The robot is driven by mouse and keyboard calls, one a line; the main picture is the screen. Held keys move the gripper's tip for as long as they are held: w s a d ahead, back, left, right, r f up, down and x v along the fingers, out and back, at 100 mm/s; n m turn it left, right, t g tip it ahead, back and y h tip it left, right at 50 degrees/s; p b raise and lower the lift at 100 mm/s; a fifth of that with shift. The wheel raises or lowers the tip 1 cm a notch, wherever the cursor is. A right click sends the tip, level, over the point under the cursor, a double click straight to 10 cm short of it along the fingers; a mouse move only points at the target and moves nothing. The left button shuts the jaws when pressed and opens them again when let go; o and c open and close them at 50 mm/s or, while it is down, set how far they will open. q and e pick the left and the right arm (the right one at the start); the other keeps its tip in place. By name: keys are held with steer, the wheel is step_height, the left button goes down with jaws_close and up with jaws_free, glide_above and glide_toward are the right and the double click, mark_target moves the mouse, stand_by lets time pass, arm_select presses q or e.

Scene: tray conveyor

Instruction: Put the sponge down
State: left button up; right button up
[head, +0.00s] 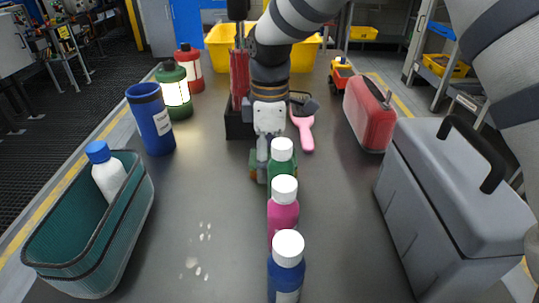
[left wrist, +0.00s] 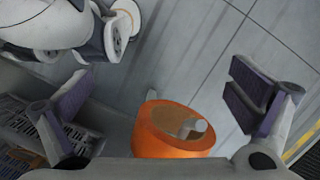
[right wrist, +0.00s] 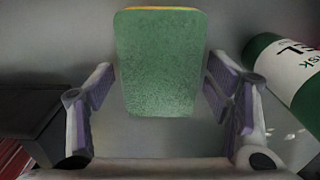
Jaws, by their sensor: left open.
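The sponge (right wrist: 160,60), green with a yellow-orange edge, fills the space between the fingers of my right gripper (right wrist: 158,88) in the right wrist view. The finger pads meet its two sides, so the gripper looks shut on it. In the head view the right gripper (head: 262,158) points down at mid-table, and part of the sponge (head: 254,171) shows behind the green bottle (head: 281,162). The gap between sponge and table is hard to judge. My left gripper (left wrist: 165,92) is open and empty in the left wrist view, and out of the head view.
Pink (head: 283,215) and blue (head: 287,270) bottles stand in front of the green one. A black holder (head: 238,128) and a pink brush (head: 305,135) are close behind. A teal basket (head: 125,225) is left, a grey toolbox (head: 425,190) right.

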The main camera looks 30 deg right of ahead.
mark_target(269, 157)
step_height(269, 157, up, 12)
steer(key=shift+r, duration=0.2)
stand_by(0.6)
